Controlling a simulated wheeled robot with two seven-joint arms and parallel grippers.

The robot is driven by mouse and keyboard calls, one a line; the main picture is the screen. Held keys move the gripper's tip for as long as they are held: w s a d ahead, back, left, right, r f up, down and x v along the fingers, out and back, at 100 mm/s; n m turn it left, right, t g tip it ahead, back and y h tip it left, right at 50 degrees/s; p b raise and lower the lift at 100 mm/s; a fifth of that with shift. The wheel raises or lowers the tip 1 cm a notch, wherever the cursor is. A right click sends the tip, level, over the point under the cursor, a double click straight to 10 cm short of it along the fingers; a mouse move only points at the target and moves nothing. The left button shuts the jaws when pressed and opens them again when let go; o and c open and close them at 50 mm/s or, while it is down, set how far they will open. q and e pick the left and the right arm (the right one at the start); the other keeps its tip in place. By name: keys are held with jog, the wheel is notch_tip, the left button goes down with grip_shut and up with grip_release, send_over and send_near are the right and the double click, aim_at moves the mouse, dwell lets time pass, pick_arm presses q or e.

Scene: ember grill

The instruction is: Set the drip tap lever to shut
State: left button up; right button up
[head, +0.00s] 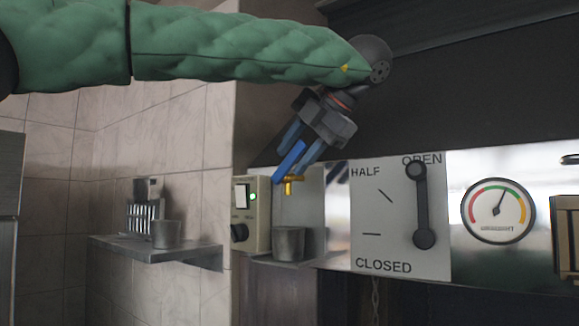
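The drip tap (291,184) is a small brass tap on the metal front panel, above a grey cup. My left gripper (290,163) reaches down from the upper arm with blue fingers, and its fingertips are at the tap, overlapping its upper left part. I cannot tell whether they touch the lever or how far apart the fingers are closed on it. The tap's lever is largely hidden behind the fingers, so its setting cannot be read. My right gripper is not in view.
A white plate (377,245) marked OPEN, HALF and CLOSED carries a dark lever (421,207) pointing up to OPEN. A round gauge (498,211) is to its right. A control box (251,214) with a green light adjoins the tap. A cup (289,243) stands below it; a shelf (190,253) is left.

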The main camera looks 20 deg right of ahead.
aim_at(304, 142)
pick_arm(q)
jog(key=b+v, duration=0.1)
jog(key=v, duration=0.2)
jog(key=shift+s+d+r, duration=0.15)
jog(key=shift+s+r, duration=0.05)
jog(key=shift+s, duration=0.15)
jog(key=shift+s+d+r, duration=0.3)
jog(key=shift+s+r, duration=0.05)
jog(key=shift+r, duration=0.2)
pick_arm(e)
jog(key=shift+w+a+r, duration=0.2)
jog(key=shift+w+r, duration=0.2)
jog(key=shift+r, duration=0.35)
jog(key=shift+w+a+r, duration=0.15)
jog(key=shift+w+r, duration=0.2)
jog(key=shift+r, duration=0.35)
